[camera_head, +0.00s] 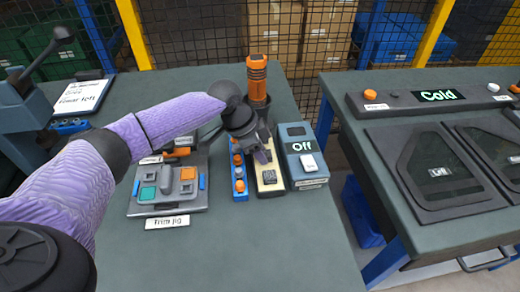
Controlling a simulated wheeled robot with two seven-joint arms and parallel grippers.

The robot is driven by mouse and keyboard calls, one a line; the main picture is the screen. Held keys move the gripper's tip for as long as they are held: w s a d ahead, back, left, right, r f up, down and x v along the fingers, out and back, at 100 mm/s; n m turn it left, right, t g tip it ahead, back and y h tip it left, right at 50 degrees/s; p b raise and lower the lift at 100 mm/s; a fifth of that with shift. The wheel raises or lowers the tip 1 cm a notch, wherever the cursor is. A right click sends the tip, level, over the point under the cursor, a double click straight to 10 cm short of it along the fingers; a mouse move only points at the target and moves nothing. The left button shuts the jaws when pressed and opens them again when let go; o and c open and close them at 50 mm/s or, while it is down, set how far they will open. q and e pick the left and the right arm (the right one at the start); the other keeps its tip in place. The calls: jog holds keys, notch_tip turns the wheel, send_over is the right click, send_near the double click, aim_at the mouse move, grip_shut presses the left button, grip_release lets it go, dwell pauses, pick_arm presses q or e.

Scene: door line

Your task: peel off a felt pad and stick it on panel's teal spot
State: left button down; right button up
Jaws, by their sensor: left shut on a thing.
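My left gripper (262,156) reaches in from the left, pointing down over the cream backing strip (268,189). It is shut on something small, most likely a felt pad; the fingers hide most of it. A dark square pad (269,177) shows on the strip just below the fingertips. The grey panel (167,181) lies in the trim jig (180,207) to the left of the gripper. Its teal spot (147,193) is at the panel's near left and looks bare. My right gripper is not in view.
A blue tray (240,196) with orange pieces stands left of the strip. A box reading "Off" (305,165) stands right of it. An orange-handled tool (257,75) stands upright behind. A second bench (390,235) with a "Cold" display is at right. The front tabletop is clear.

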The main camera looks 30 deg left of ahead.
aim_at(269, 153)
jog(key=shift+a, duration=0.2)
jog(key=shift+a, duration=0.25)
pick_arm(q)
jog(key=shift+r, duration=0.1)
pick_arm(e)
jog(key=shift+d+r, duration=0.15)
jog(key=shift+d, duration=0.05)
pick_arm(q)
jog(key=shift+r+p, duration=0.25)
jog(key=shift+p, duration=0.1)
jog(key=shift+r+p, duration=0.65)
jog(key=shift+p, duration=0.05)
notch_tip(269, 153, up, 2)
jog(key=shift+p, duration=1.05)
notch_tip(269, 153, up, 2)
jog(key=p, duration=0.2)
jog(key=shift+r+p, duration=0.2)
jog(key=shift+p, duration=0.15)
jog(key=shift+f, duration=0.1)
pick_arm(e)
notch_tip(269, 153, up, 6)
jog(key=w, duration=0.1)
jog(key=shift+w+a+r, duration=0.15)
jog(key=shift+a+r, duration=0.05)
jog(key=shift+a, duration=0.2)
